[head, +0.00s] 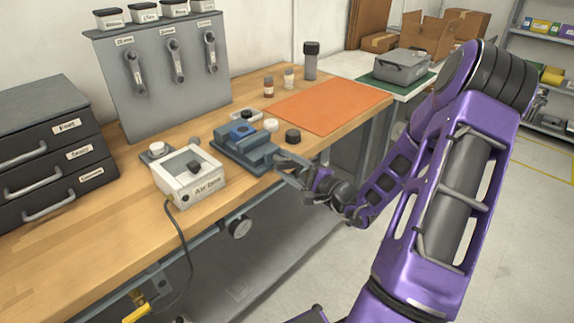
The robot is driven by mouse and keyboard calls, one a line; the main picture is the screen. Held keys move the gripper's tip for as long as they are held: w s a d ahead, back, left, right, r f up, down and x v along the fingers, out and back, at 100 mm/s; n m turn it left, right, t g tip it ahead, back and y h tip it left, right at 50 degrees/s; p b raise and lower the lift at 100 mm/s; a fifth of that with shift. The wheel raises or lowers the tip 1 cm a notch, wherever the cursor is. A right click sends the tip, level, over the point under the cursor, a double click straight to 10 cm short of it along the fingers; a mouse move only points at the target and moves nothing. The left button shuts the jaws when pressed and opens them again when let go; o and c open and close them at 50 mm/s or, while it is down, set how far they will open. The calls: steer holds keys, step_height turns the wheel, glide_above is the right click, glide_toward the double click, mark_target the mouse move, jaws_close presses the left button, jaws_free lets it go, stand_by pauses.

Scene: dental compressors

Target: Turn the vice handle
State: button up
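A blue bench vice (244,148) sits near the front edge of the wooden workbench, with a blue round-topped piece (242,131) at its jaws. My gripper (282,171) reaches in from the right at the vice's front end, low over the bench edge. Its grey fingers look spread around or beside that end. The vice handle cannot be told apart from the fingers at this size, so I cannot tell whether they touch or hold it.
A white labelled box (188,178) with a black knob and cable stands left of the vice. A black cap (293,136) and white lid (271,125) lie close behind my gripper. An orange mat (330,106) lies clear on the right. Grey drawers (50,150) stand far left.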

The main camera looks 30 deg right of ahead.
steer(key=v, duration=1.7)
steer(key=shift+s+p, duration=0.25)
steer(key=shift+p, duration=0.1)
steer(key=shift+w, duration=0.1)
